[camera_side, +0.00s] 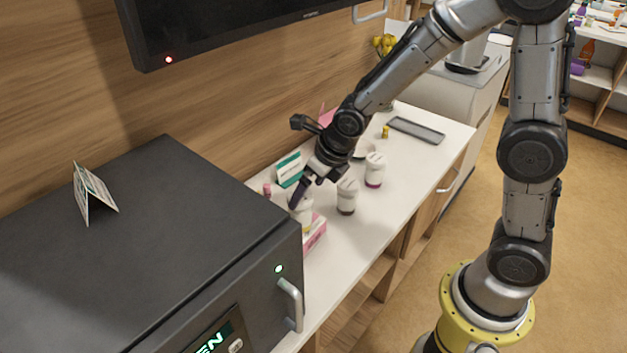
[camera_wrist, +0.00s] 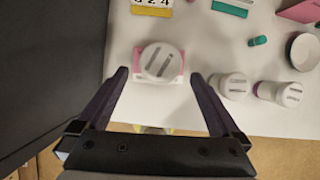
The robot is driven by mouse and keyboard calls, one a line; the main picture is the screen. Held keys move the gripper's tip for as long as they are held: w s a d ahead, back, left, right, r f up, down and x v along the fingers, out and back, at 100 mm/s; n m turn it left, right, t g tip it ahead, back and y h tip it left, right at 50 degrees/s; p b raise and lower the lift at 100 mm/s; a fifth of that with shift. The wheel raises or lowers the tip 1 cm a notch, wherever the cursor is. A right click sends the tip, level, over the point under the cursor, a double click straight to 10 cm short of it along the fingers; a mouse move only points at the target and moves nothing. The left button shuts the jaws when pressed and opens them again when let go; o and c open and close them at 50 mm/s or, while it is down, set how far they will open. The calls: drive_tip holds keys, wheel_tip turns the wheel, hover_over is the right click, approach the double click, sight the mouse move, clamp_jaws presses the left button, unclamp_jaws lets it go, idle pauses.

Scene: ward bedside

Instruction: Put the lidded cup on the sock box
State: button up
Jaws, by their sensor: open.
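A white lidded cup (camera_side: 301,210) stands upright on the pink and white sock box (camera_side: 316,236), beside the dark cabinet. In the wrist view the cup's lid (camera_wrist: 161,61) shows dark stripes, and the box (camera_wrist: 138,71) shows around and under it. My gripper (camera_wrist: 160,77) is open, with one finger on each side of the cup and visible gaps between. In the side view my gripper (camera_side: 304,192) is at the cup and partly hides it. Two similar lidded cups stand apart on the counter, one with a grey base (camera_side: 346,197) and one with a purple base (camera_side: 374,170).
The large dark cabinet (camera_side: 150,230) stands close on the left. A green and white card (camera_side: 289,169), a small pink bottle (camera_side: 267,190), a bowl (camera_wrist: 304,52) and a grey tray (camera_side: 416,130) are on the counter. The counter's front right is clear.

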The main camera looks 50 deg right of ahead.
drive_tip(key=s+d+r+n, duration=0.2)
drive_tip(key=s+r+n, duration=0.5)
drive_tip(key=s+n, duration=0.4)
drive_tip(key=s+d+r+n, duration=0.2)
drive_tip(key=s+r+n, duration=0.4)
drive_tip(key=n, duration=1.8)
drive_tip(key=s, duration=0.5)
drive_tip(key=shift+s+d+r+t, duration=0.2)
drive_tip(key=shift+s+r+t, duration=0.05)
drive_tip(key=shift+r+t, duration=0.15)
